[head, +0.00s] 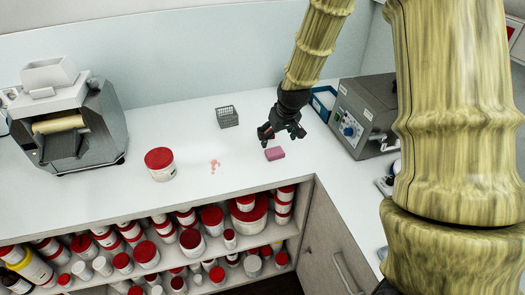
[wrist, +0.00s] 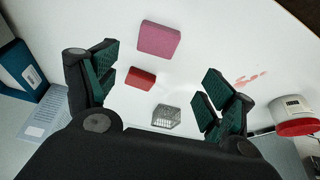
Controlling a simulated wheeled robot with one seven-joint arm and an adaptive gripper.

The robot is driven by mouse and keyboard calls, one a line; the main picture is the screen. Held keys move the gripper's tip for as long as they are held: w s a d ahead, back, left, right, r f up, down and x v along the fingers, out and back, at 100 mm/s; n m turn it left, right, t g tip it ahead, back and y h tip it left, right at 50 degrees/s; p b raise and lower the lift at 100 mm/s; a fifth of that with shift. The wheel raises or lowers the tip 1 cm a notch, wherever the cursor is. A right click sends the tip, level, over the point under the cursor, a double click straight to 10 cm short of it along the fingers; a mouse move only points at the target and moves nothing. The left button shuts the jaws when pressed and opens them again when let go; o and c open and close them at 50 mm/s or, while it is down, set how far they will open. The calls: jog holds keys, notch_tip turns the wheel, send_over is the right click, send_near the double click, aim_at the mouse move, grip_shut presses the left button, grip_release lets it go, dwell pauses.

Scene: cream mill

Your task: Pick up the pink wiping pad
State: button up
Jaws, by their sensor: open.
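The pink wiping pad (head: 275,154) is a small flat block lying on the white counter. It also shows at the top of the wrist view (wrist: 158,40), clear of both fingers. My gripper (head: 281,132) is open and empty above the counter, just behind the pad in the head view. In the wrist view its two dark green-padded fingers (wrist: 160,90) are spread wide. A smaller red block (wrist: 141,78) lies between the fingers in that view, apart from the pad. In the head view my gripper mostly hides that block.
A grey wire basket (head: 227,117) stands behind. A red-lidded tub (head: 160,164) and a pinkish spill (head: 214,165) lie to the left. A grey machine (head: 72,120) is far left, and a grey box with a dial (head: 360,116) stands right. Shelves of jars are below the counter.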

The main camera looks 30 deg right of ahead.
aim_at(275, 151)
jog(key=x, duration=0.2)
jog(key=p+x, duration=0.1)
jog(key=shift+d+f, duration=0.3)
jog(key=shift+f, duration=0.1)
jog(key=shift+f+p, duration=0.3)
jog(key=shift+f, duration=0.1)
jog(key=shift+s+p+x, duration=0.25)
jog(key=shift+p+x, duration=0.4)
jog(key=shift+x, duration=0.45)
jog(key=shift+p+x, duration=0.4)
jog(key=shift+x, duration=1)
jog(key=shift+c, duration=0.2)
jog(key=c, duration=0.8)
